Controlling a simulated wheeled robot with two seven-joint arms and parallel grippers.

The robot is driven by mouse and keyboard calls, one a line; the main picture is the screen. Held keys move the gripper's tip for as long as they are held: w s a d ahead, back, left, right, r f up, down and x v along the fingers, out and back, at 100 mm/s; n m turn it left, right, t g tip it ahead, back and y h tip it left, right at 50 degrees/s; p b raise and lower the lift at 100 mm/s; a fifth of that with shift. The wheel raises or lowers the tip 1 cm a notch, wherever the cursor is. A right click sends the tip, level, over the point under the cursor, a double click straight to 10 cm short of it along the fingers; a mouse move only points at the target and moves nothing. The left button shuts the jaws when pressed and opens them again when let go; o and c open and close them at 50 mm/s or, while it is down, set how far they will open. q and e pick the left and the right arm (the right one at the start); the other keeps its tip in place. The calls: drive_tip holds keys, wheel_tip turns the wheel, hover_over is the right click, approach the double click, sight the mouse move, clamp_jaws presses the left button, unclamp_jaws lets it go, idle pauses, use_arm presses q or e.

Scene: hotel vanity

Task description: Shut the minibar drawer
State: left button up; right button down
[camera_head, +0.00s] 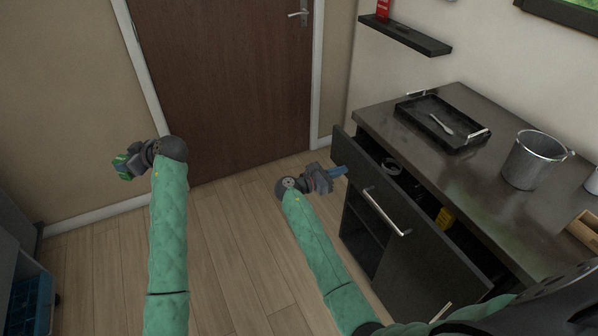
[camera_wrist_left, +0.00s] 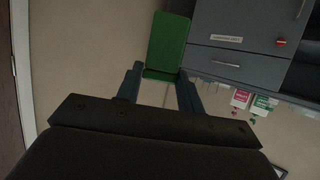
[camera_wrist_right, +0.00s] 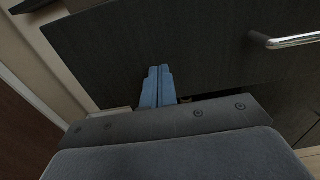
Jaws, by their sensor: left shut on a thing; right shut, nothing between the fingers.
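The minibar drawer (camera_head: 430,245) stands open under the dark counter. Its dark front has a silver bar handle (camera_head: 385,212), and a gap shows its inside. My right gripper (camera_head: 343,171) is shut and empty, close to the front's far left part, away from the handle. In the right wrist view the shut blue fingertips (camera_wrist_right: 157,72) point at the dark drawer front (camera_wrist_right: 200,45), with the handle (camera_wrist_right: 290,41) to the right. I cannot tell if they touch. My left gripper (camera_head: 122,164) is shut on a green block (camera_wrist_left: 167,45), in the air far left of the drawer.
A yellow item (camera_head: 445,217) and a round item (camera_head: 391,166) lie in the drawer. On the counter are a black tray (camera_head: 425,137), a metal bucket (camera_head: 532,160) and a wooden box (camera_head: 585,228). The floor (camera_head: 235,240) between my arms is clear.

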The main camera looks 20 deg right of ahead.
drive_tip(key=shift+d, duration=0.9)
drive_tip(key=d, duration=0.3)
drive_tip(key=d+p, duration=0.1)
drive_tip(key=d, duration=0.2)
drive_tip(key=d+p, duration=0.1)
drive_tip(key=d, duration=0.2)
drive_tip(key=shift+w+d, duration=0.2)
drive_tip(key=shift+w, duration=0.2)
drive_tip(key=shift+r, duration=0.2)
drive_tip(key=shift+d, duration=0.15)
